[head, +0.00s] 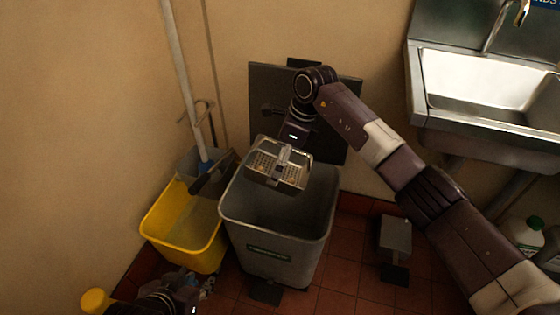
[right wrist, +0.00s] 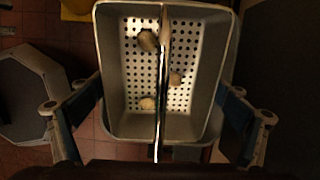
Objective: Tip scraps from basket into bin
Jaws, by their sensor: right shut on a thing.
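The grey bin (head: 290,240) stands open on the floor with a green label on its front. The metal basket (head: 277,177), with a perforated floor, is held over the bin's back part, close to level. My right gripper (head: 291,152) is shut on the basket. In the right wrist view the basket (right wrist: 115,75) has a thin upright strip across its middle. Three small brownish scraps (right wrist: 148,40) lie on its perforated floor. My left gripper (head: 197,284) is low at the left, apart from the bin and basket. Its jaw state is unclear.
A yellow mop bucket (head: 183,228) with a mop stands left of the bin. A dark panel (head: 262,92) is behind the bin against the wall. A steel sink (head: 485,90) is at the upper right. A small grey box (head: 394,238) stands on the tiled floor right of the bin.

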